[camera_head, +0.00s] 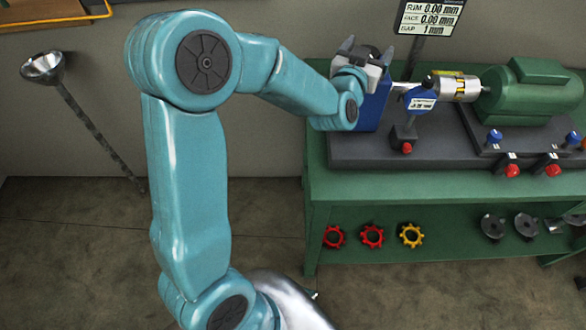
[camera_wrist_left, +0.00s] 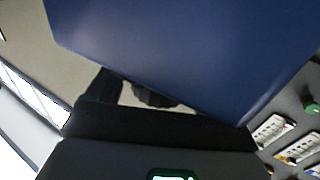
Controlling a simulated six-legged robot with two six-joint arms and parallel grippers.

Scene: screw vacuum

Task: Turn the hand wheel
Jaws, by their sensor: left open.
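My left gripper (camera_head: 367,46) is at the top left end of the bench machine, at a blue housing (camera_head: 374,108). Its two grey fingers are apart, so it is open. A dark grey piece (camera_head: 365,54) shows between them; I cannot tell whether it is a hand wheel or whether they touch it. In the left wrist view the blue housing (camera_wrist_left: 180,50) fills the upper middle, close to the gripper, with a dark knobbed part (camera_wrist_left: 152,97) partly hidden below it. Two red wheels (camera_head: 334,246) and a yellow wheel (camera_head: 411,246) lie on the lower shelf. My right gripper is not in view.
The green bench (camera_head: 318,200) carries a green motor (camera_head: 530,92), a silver coupling (camera_head: 455,88) and a blue-headed gauge stand (camera_head: 420,100). A readout (camera_head: 430,18) stands behind. Red and blue knobs sit at the right. A funnel on a pole (camera_head: 42,67) stands left; floor there is clear.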

